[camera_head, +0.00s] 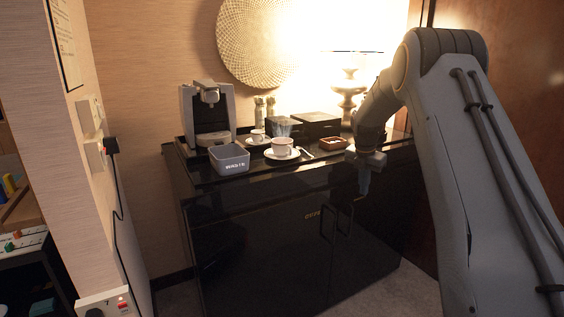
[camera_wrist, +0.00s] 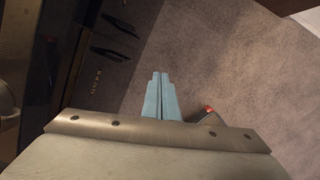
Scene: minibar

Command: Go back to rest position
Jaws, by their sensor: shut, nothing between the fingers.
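My gripper (camera_head: 364,184) hangs in front of the black minibar cabinet, pointing down, at the end of my arm on the right of the head view. In the wrist view, the two pale blue fingers of my gripper (camera_wrist: 160,92) lie side by side, shut, with nothing between them. My gripper appears apart from everything on the top.
A coffee machine (camera_head: 209,112), grey box (camera_head: 229,159), steaming cup (camera_head: 282,146), brown tray (camera_head: 333,143), dark box (camera_head: 315,124) and lamp (camera_head: 350,95) stand on the cabinet. A wall edge (camera_head: 95,200) is at left.

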